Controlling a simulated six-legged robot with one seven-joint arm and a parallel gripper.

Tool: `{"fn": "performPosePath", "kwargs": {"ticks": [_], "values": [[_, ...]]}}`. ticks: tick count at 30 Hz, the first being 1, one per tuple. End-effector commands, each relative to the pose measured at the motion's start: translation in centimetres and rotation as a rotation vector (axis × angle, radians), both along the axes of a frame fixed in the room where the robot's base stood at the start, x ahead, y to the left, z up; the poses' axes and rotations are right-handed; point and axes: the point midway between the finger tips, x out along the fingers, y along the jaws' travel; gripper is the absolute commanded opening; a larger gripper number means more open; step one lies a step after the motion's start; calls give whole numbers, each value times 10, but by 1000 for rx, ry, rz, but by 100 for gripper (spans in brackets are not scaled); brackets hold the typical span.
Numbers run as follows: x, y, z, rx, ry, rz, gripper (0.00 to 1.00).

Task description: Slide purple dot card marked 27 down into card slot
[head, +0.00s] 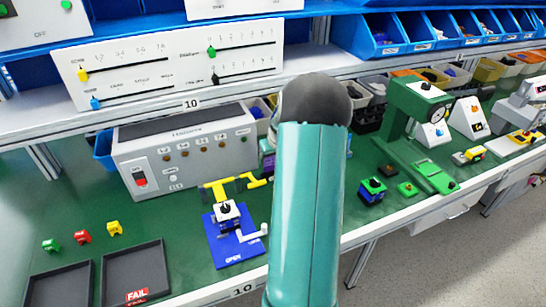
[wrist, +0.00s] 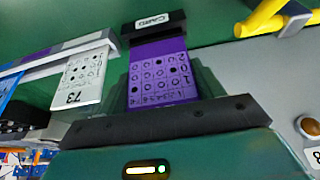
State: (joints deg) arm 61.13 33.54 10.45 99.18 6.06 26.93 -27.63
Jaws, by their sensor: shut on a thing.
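In the wrist view, a purple card (wrist: 158,75) with rows of white and dark dots stands out beyond the dark edge of my gripper (wrist: 162,103). My gripper is shut on it. The print on the card is too small to read surely. A black block with a white CARD label (wrist: 153,24) is at the far end of the purple card. Whether the card touches it or is inside a slot, I cannot tell. In the head view my arm hides the gripper and the card.
A white dot card marked 73 (wrist: 83,80) is left of the purple card. A yellow bar (wrist: 265,20) is at upper right. In the head view, a grey panel box (head: 190,148), a blue switch base (head: 235,240) and black trays (head: 137,272) stand on the green bench.

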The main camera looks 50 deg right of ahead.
Motion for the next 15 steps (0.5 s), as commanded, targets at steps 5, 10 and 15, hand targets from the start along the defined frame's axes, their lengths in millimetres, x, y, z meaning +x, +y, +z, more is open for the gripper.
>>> {"fn": "performPosePath", "kwargs": {"ticks": [5, 10, 15], "values": [[0, 0, -4, 1, 1, 0, 45], [0, 0, -8, 1, 1, 0, 45], [0, 0, -11, 1, 1, 0, 45]]}}
